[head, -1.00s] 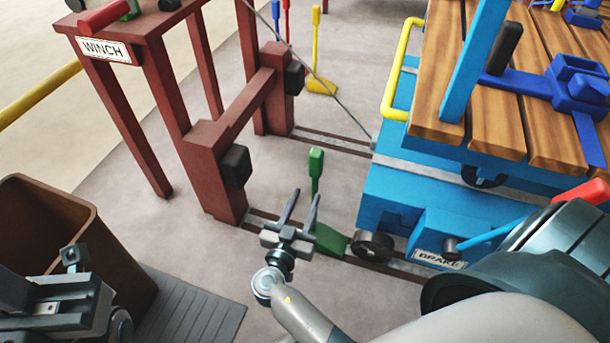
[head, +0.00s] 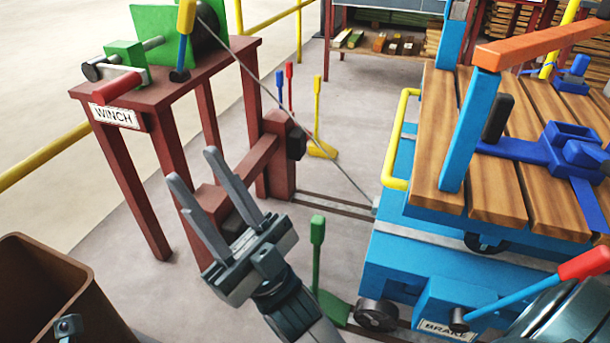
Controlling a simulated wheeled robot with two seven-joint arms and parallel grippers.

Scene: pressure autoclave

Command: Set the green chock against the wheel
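The green chock (head: 332,308) sits low on the rail in front of the blue cart, with its green upright handle (head: 317,232) standing up. The dark wheel (head: 377,315) of the cart is just right of the chock; they look very close, but I cannot tell whether they touch. My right gripper (head: 200,170) is open and empty, raised up and left of the chock, its fingers pointing up and left across the red buffer frame. Its wrist partly covers the area left of the chock.
The blue cart (head: 400,262) with wooden deck stands right, its red-gripped brake lever (head: 582,263) sticking out. The red winch stand (head: 160,150) is left, its cable running to the cart. Yellow, red and blue handled chocks stand behind. A brown bin (head: 50,290) is bottom left.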

